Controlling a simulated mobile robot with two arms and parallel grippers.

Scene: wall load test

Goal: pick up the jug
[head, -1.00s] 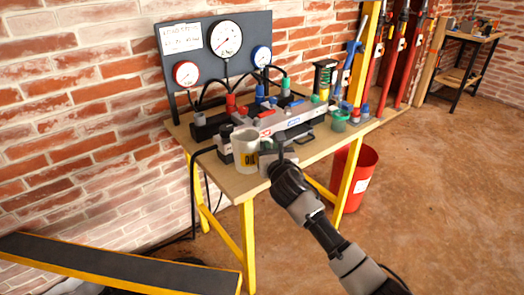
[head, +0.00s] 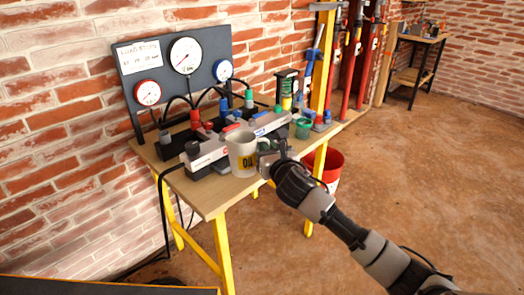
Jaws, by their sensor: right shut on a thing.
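The jug (head: 241,152) is a cream-white cup-like vessel with a yellow OIL label. It is upright at the front of the wooden workbench (head: 214,198), in front of the grey valve block (head: 205,155). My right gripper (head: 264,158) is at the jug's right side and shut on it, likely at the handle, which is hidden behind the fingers. Whether the jug's base touches the bench top is hard to tell. My left gripper is not in view.
A dark gauge panel (head: 205,82) stands at the back of the bench. A green cup (head: 303,128) and a black spring device (head: 287,88) stand to the right. A red bucket (head: 328,168) is on the floor by the bench. The brown floor at right is clear.

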